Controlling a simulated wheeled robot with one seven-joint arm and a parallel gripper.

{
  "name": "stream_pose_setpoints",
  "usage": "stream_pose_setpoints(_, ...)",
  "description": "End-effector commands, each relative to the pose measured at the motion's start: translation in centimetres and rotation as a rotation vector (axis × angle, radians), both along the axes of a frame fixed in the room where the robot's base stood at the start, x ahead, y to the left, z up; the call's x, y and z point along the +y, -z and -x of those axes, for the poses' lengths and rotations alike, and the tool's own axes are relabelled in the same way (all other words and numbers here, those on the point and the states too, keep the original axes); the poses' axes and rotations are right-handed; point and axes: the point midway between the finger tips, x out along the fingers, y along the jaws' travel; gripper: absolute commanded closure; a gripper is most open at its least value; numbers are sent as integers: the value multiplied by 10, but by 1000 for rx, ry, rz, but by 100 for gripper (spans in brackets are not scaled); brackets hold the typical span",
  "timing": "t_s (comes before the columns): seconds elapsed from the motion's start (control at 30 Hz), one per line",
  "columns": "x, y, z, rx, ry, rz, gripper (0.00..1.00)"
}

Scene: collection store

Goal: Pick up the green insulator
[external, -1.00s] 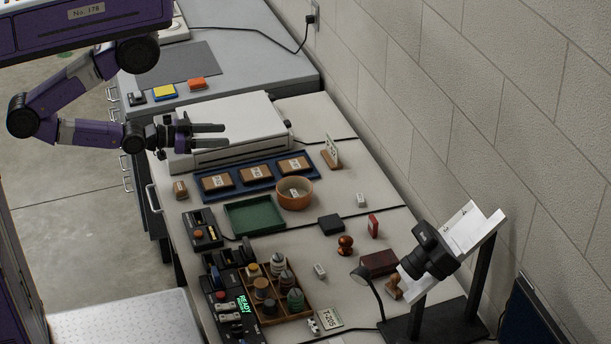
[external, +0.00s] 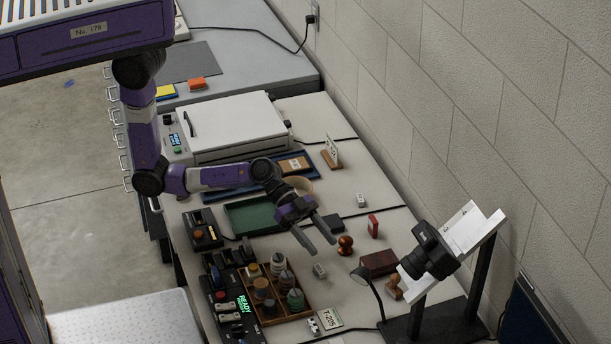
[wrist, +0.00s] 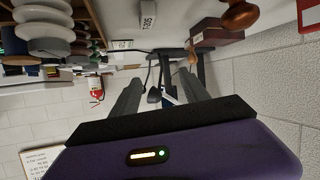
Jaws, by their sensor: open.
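The green insulator (external: 295,300) stands in the front right part of a divided wooden tray (external: 305,316) on the bench in the external view. Beside it in the tray are a pale ribbed insulator (external: 279,266) and several darker or amber ones. My gripper (external: 322,246) is open and empty above the bench, behind and to the right of the tray, with its fingers slanting down toward the right front. In the wrist view the open fingers (wrist: 160,82) show with nothing between them. Pale ribbed insulators (wrist: 45,28) are at upper left there; I cannot clearly tell the green one.
A green tray (external: 236,216) lies behind.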

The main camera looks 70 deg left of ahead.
Motion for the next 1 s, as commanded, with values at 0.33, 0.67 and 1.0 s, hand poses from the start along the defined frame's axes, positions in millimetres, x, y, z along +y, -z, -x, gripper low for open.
stream_pose_setpoints(0.33, -25, 13, 85, -57, 513, -4, 47)
stream_pose_setpoints(0.67, -43, 21, 94, -96, 553, -16, 47)
stream_pose_setpoints(1.0, -83, 30, 102, -96, 551, -16, 47)
